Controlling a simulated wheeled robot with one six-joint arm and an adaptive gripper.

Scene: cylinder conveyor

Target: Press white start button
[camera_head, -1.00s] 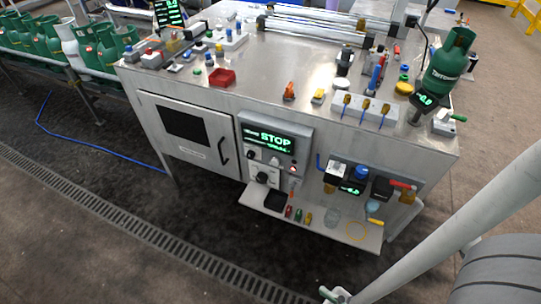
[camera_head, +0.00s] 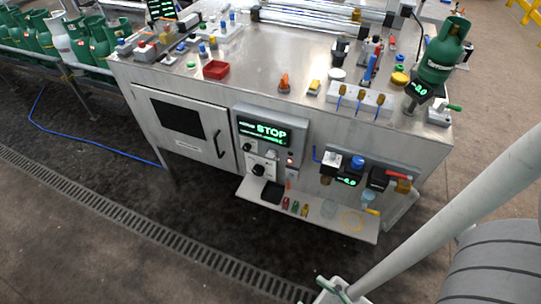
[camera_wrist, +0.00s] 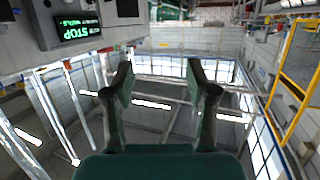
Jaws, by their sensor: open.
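The control panel (camera_head: 296,124) is on the front face of the metal bench, with a lit display (camera_head: 265,132) reading STOP. Below the display are black knobs, a small pale, whitish button (camera_head: 271,154) and an orange-lit button (camera_head: 290,159). The pale button is too small to read its label. My gripper (camera_head: 332,290) is at the bottom edge of the head view, below and apart from the panel. In the wrist view my gripper (camera_wrist: 160,82) is open and empty, fingers spread. The STOP display (camera_wrist: 78,28) shows upside down there at upper left; I cannot make out the white button.
A shelf (camera_head: 330,225) with small items juts out below the panel. A gauge unit (camera_head: 350,172) with a red-handled valve is to its right. The bench top (camera_head: 270,80) is crowded with parts and a green cylinder (camera_head: 445,50). The floor in front is clear, with a drain grate (camera_head: 150,235).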

